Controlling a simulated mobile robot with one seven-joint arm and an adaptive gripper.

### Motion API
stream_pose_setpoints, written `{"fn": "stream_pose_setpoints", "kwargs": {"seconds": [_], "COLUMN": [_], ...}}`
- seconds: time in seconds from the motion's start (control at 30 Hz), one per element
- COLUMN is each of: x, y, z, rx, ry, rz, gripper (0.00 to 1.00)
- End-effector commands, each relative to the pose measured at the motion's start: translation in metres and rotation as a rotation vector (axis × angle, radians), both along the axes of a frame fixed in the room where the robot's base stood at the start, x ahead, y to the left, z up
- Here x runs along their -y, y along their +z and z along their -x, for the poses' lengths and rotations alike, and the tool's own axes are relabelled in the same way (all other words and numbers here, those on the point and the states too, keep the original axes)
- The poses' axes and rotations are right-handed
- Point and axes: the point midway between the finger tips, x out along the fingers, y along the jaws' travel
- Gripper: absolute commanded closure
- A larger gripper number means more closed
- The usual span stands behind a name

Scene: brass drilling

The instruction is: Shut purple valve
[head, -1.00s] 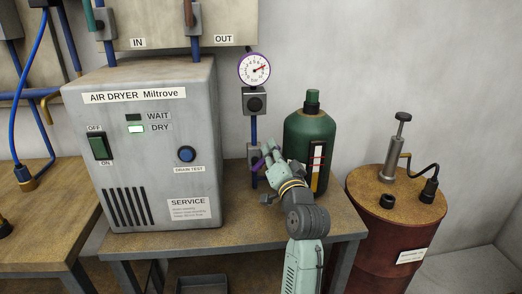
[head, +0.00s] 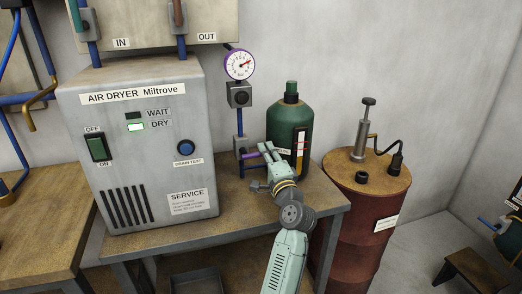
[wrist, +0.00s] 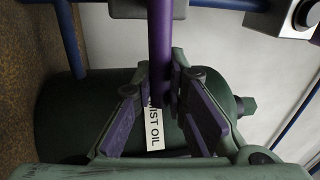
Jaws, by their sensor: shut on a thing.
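The purple valve handle (head: 250,155) sticks out to the right, close to level, from a small grey valve block (head: 240,146) on the blue pipe beside the air dryer. My gripper (head: 264,152) is at the handle's outer end and shut on it. In the wrist view the purple handle (wrist: 160,42) runs down from the top, and its end sits between the fingertips of my gripper (wrist: 165,88). The fingers hide part of the handle's end.
A green mist oil bottle (head: 290,128) stands close to the right of my gripper. The grey air dryer (head: 150,185) is at left. A purple-rimmed gauge (head: 239,65) is above the valve. A red drum (head: 360,215) stands further right.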

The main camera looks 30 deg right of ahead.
Motion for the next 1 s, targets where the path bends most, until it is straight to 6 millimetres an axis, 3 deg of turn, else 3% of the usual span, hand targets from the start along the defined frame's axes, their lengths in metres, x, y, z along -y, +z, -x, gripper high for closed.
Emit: {"fn": "stream_pose_setpoints", "kwargs": {"seconds": [0.67,0.7,1.0], "x": [0.0029,0.0029,0.0025], "y": [-0.0045,-0.0045,-0.0043], "z": [0.0,0.0,-0.0001], "rx": [0.019,0.019,0.018], "ry": [0.0,0.0,0.001], "rz": [-0.065,-0.065,-0.063], "gripper": [1.0,0.86,0.66]}}
